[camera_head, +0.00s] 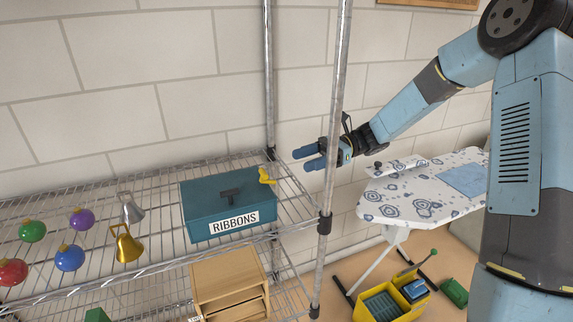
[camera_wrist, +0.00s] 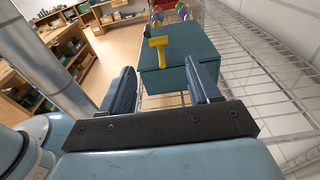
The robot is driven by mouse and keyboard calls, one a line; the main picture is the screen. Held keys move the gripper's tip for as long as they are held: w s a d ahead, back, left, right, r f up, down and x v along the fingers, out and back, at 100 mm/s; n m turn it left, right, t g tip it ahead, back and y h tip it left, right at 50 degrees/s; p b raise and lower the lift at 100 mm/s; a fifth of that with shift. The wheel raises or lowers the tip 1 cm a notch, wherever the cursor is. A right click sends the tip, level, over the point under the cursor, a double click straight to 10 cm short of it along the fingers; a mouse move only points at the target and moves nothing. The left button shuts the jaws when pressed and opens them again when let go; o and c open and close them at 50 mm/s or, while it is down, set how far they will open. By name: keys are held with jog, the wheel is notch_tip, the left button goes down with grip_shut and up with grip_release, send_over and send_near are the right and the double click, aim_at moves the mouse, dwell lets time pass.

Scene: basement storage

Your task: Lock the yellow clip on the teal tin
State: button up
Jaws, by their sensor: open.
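The teal tin (camera_head: 207,208) stands on the wire shelf, with a RIBBONS label on its front and a dark handle on its lid. The yellow clip (camera_head: 267,175) sticks out from the tin's right side. In the wrist view the clip (camera_wrist: 159,46) is on the near side of the tin (camera_wrist: 187,78), around lid height. I cannot tell whether it is latched. My gripper (camera_head: 311,158) is open and empty, to the right of the tin and apart from it. Its fingers (camera_wrist: 161,92) point toward the clip side in the wrist view.
Metal shelf posts (camera_head: 329,165) rise near my gripper. Coloured baubles and bells (camera_head: 128,244) lie left of the tin. A wooden box (camera_head: 228,282) is below. An ironing board (camera_head: 420,190) and yellow crate (camera_head: 400,304) stand at right.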

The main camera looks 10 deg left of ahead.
aim_at(261, 179)
jog(key=shift+w+d+f+y, duration=0.3)
jog(key=shift+d+f+y, duration=0.3)
jog(key=shift+d+f, duration=0.15)
jog(key=x, duration=1.3)
jog(key=shift+s+a+r, duration=0.15)
jog(key=shift+s+a, duration=0.1)
jog(key=shift+c, duration=0.3)
jog(key=c, duration=1)
jog(key=shift+s+a+f+t+h, duration=0.25)
jog(key=shift+t+h, duration=0.2)
jog(key=shift+h, duration=0.45)
jog(key=shift+s+a+f+t+h, duration=0.1)
jog(key=shift+a+f+t+h, duration=0.25)
jog(key=shift+h, duration=0.55)
jog(key=shift+d, duration=0.15)
